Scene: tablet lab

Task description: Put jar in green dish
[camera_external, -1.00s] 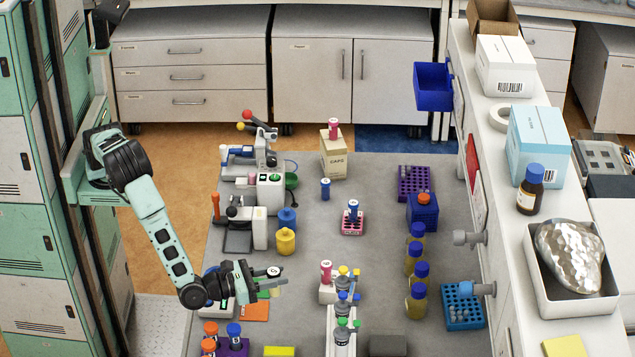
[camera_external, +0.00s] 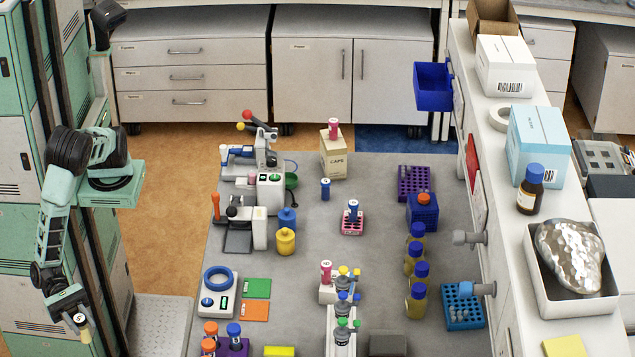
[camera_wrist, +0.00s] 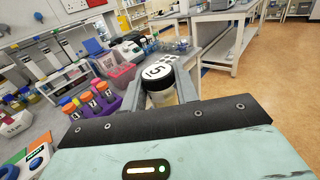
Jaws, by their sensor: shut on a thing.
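My gripper (camera_external: 83,328) is shut on the jar (camera_external: 86,335), at the lower left of the external view, left of the table. The jar has a white-topped lid with a black mark and a pale body. In the wrist view the jar (camera_wrist: 159,98) stands between the fingers, its dark-rimmed lid toward the camera. A flat green square (camera_external: 257,287) lies on the table beside an orange one, far right of my gripper. A green round, dish-like thing (camera_external: 291,180) sits farther back, partly hidden by a white device. I cannot tell which is the green dish.
A white device with a blue ring (camera_external: 218,281) stands left of the green and orange squares. A purple rack (camera_external: 233,347) with capped bottles is at the table's front left. Yellow and blue bottles (camera_external: 285,241) stand mid-table.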

